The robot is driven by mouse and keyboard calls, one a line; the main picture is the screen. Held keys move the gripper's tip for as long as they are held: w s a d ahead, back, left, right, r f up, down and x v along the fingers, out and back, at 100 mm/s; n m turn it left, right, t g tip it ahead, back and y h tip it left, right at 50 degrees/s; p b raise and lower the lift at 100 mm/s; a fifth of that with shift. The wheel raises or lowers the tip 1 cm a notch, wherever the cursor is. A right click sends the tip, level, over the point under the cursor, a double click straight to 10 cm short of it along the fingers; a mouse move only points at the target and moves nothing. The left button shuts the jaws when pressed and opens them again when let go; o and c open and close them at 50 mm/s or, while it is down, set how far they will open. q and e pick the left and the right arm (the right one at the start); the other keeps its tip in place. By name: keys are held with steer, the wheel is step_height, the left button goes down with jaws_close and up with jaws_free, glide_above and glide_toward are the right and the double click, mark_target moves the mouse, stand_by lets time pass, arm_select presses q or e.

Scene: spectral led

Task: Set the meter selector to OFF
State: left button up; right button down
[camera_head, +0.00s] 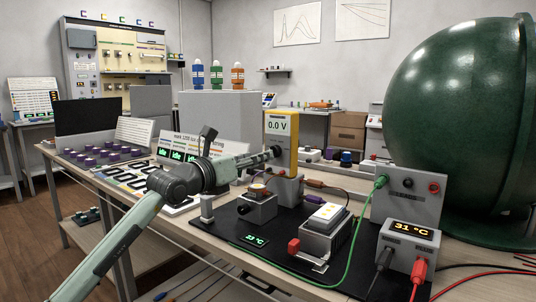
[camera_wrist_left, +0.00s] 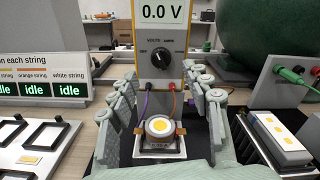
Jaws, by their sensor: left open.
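The yellow-edged meter (camera_head: 281,125) stands upright on the bench and its display reads 0.0 V. In the left wrist view the meter (camera_wrist_left: 163,28) faces me. Its round dark selector knob (camera_wrist_left: 161,58) is below the display, with small labels around it. The knob's exact pointing direction is too small to tell. My left gripper (camera_head: 262,158) reaches in from the left in front of the meter. In the wrist view its fingers (camera_wrist_left: 162,84) are spread to either side, with the knob between and beyond them and nothing held. My right gripper is not in view.
Below the fingers sits a round LED in a small fixture (camera_wrist_left: 160,127). A heater-like block (camera_head: 325,222), a 31 °C readout box (camera_head: 411,242) and a large green sphere (camera_head: 455,110) stand to the right. String displays stand left.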

mark_target(274, 151)
arm_select(q)
steer(key=x, duration=0.6)
steer(key=shift+s, duration=0.1)
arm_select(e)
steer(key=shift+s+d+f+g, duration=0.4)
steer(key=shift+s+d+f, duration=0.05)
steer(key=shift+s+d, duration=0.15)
arm_select(q)
steer(key=shift+c, duration=0.6)
